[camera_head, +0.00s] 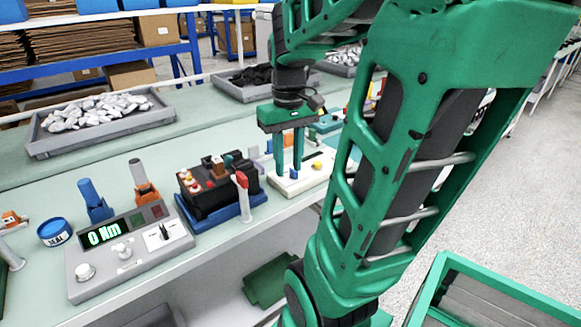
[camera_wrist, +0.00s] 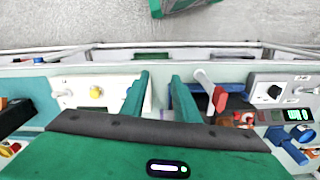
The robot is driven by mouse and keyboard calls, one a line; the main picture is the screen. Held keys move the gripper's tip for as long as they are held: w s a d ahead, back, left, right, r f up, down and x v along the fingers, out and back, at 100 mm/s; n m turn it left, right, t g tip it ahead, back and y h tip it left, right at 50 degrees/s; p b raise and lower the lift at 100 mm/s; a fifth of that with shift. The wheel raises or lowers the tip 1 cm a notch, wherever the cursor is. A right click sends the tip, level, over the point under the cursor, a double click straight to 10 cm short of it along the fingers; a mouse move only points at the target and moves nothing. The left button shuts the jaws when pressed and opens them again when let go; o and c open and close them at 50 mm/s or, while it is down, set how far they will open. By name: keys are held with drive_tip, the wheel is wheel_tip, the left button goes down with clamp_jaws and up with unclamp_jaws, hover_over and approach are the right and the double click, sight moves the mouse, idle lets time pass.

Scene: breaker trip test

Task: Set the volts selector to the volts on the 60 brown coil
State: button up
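My gripper (camera_head: 288,172) hangs over a white panel (camera_head: 312,178) right of the black unit. It also shows in the wrist view (camera_wrist: 159,90), its two green fingers apart with nothing visible between them. The panel bears a yellow knob (camera_wrist: 96,92) and a blue knob (camera_head: 293,173). A grey console (camera_head: 140,277) has a display reading 0 Nm, a pale round knob (camera_head: 85,271), and a dial on a white plate (camera_head: 160,236). Which control is the volts selector I cannot tell. A small brown block (camera_head: 217,166) sits on the black unit (camera_head: 212,195); any number on it is unreadable.
A red-handled lever (camera_head: 243,187) stands at the blue base of the black unit. Blue (camera_head: 94,201) and orange (camera_head: 145,182) handled tools stand behind the console. A blue SEAL tin (camera_head: 54,231) is at left. A grey tray of pale parts (camera_head: 98,118) lies behind.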

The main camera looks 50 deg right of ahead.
drive_tip(key=r+n, duration=0.2)
hover_over(294, 173)
drive_tip(key=f, duration=0.7)
drive_tip(key=w+f, duration=0.1)
drive_tip(key=f, duration=0.2)
drive_tip(key=shift+d+f, duration=0.35)
drive_tip(key=shift+d, duration=0.05)
clamp_jaws()
